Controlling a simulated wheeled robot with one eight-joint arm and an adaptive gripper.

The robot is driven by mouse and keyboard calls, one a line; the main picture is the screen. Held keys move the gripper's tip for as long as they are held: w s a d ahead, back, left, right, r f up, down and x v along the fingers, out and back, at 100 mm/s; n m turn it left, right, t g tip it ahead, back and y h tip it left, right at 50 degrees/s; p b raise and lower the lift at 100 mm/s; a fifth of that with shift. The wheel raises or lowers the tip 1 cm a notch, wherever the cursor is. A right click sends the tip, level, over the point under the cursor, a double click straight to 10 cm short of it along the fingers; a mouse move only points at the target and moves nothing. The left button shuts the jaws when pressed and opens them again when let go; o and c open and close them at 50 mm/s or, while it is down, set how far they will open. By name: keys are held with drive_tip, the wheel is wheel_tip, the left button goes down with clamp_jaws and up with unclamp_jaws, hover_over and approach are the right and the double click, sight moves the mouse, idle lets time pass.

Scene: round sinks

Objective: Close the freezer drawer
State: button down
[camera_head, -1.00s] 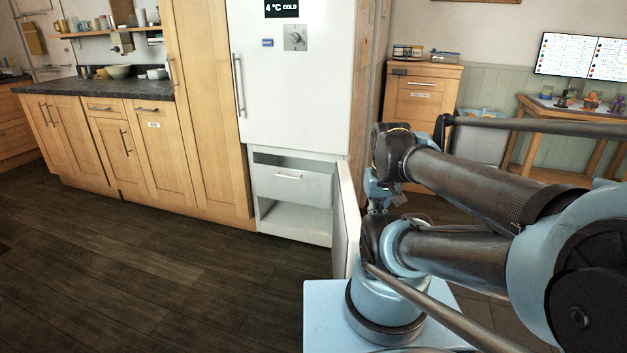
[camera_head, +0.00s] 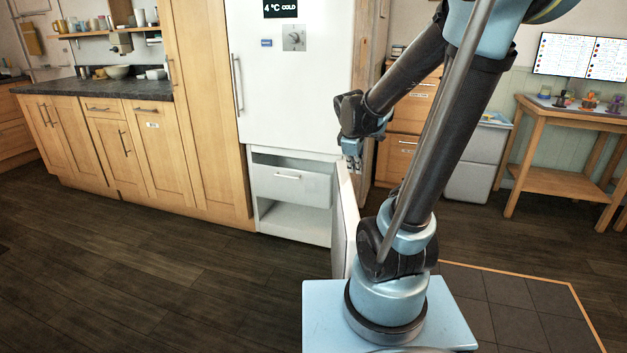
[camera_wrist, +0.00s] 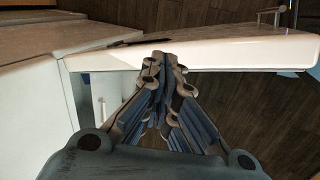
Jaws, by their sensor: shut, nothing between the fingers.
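The freezer drawer (camera_head: 290,187) is a pale grey front with a bar handle in the lower compartment of the white fridge-freezer (camera_head: 290,80). A dark gap shows above it and an open space below; I cannot tell how far out it stands. The freezer door (camera_head: 343,225) is swung wide open to the right, seen nearly edge-on. My gripper (camera_head: 352,163) is shut and empty near the top of that door. In the wrist view my gripper (camera_wrist: 165,62) points at the door's white top edge (camera_wrist: 230,50); I cannot tell whether they touch. The drawer's handle (camera_wrist: 102,107) seems to show at left.
A wooden cabinet (camera_head: 410,120) stands right of the fridge. A wooden table (camera_head: 555,180) and grey bin (camera_head: 475,165) are farther right. Wooden kitchen units (camera_head: 150,150) line the left. The dark floor (camera_head: 150,280) in front of the freezer is clear.

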drive_tip(key=w+a+f+n, duration=0.25)
drive_tip(key=w+n, duration=0.25)
drive_tip(key=w, duration=0.5)
drive_tip(key=n+t, duration=0.4)
drive_tip(key=n, duration=1)
approach(315, 180)
drive_tip(key=shift+h, duration=0.4)
drive_tip(key=shift+a+x, duration=0.15)
drive_tip(key=shift+x, duration=0.9)
drive_tip(key=shift+a+x, duration=0.1)
drive_tip(key=shift+x, duration=0.95)
drive_tip(key=w, duration=0.2)
drive_tip(key=w+d, duration=0.1)
drive_tip(key=w, duration=0.1)
drive_tip(key=shift+w+d, duration=0.15)
drive_tip(key=shift+d, duration=0.05)
